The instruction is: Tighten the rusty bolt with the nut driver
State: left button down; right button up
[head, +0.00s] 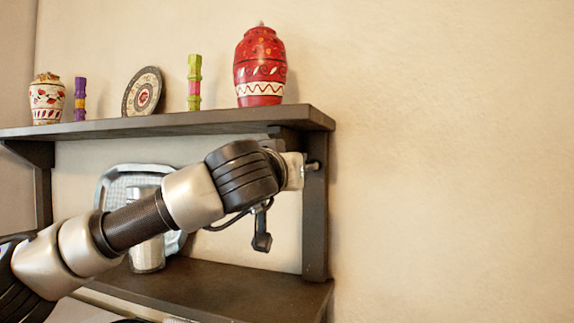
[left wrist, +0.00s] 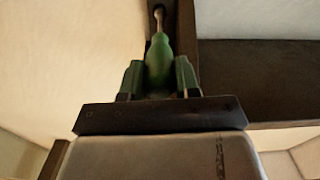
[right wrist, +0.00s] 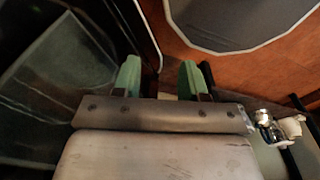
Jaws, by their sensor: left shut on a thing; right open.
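My left gripper (left wrist: 158,80) is shut on the green handle of the nut driver (left wrist: 159,58). The driver's pale shaft (left wrist: 159,17) points away toward the dark right upright of the shelf (left wrist: 185,25). In the head view my left gripper (head: 293,170) is beside that upright (head: 315,225), just under the top board, mostly behind my wrist. A small metal piece (head: 313,166) shows at the upright; I cannot tell if it is the rusty bolt or the driver's end. Contact between driver and bolt cannot be made out. My right gripper (right wrist: 160,78) is open and empty.
The top board (head: 200,122) holds a red jar (head: 259,68), a decorated plate (head: 143,92), a smaller jar (head: 47,100) and two coloured posts. A tray (head: 110,185) and metal shaker (head: 147,255) stand on the lower board (head: 225,280), behind my arm. The wall at right is clear.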

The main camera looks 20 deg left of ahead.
dwell(0.4)
pick_arm(q)
jog(key=shift+s+b, duration=0.5)
jog(key=shift+s, duration=0.55)
jog(key=shift+w, duration=0.1)
